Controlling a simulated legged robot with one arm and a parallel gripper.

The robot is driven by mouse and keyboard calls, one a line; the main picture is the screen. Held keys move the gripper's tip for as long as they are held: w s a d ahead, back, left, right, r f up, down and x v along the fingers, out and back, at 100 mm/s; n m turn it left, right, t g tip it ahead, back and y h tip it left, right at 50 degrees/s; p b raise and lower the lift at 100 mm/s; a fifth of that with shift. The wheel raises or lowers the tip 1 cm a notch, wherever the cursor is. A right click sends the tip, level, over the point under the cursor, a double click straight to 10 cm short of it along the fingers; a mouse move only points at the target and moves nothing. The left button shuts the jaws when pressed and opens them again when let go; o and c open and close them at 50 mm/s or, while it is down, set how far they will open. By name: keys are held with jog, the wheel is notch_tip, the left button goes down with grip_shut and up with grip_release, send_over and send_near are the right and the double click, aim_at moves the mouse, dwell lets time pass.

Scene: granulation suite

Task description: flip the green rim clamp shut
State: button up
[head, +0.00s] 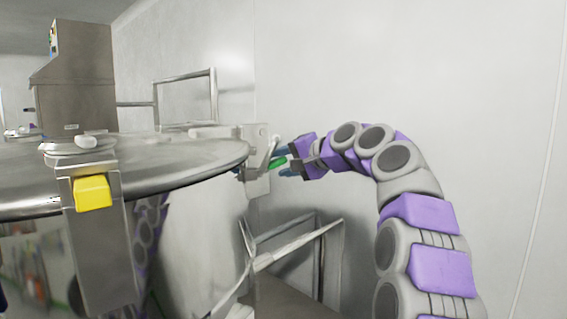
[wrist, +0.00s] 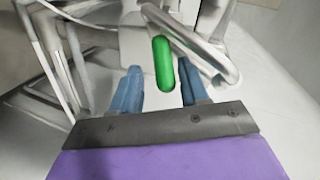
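The green rim clamp shows as a green handle (head: 278,162) at the right edge of the large round steel lid. In the wrist view the green handle (wrist: 164,62) stands upright in the picture, between and just beyond my blue fingertips. A bent metal bar (wrist: 205,50) passes beside it on the right. My gripper (head: 286,162) is at the clamp, coming from the right. In the wrist view its two blue fingers (wrist: 160,88) are spread apart, with a visible gap on both sides of the handle.
The round steel lid (head: 180,165) fills the left side. A clamp with a yellow block (head: 93,193) sits on its near rim. Metal rails (head: 185,85) stand behind, and a metal frame (head: 300,240) stands below. A steel cabinet (head: 75,80) is at the back left. The wall behind is bare.

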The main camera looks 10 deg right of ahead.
jog(key=shift+c, duration=0.7)
jog(key=shift+a, duration=0.8)
jog(key=c, duration=0.5)
grip_shut()
jog(key=shift+d, duration=0.1)
jog(key=shift+f, duration=0.2)
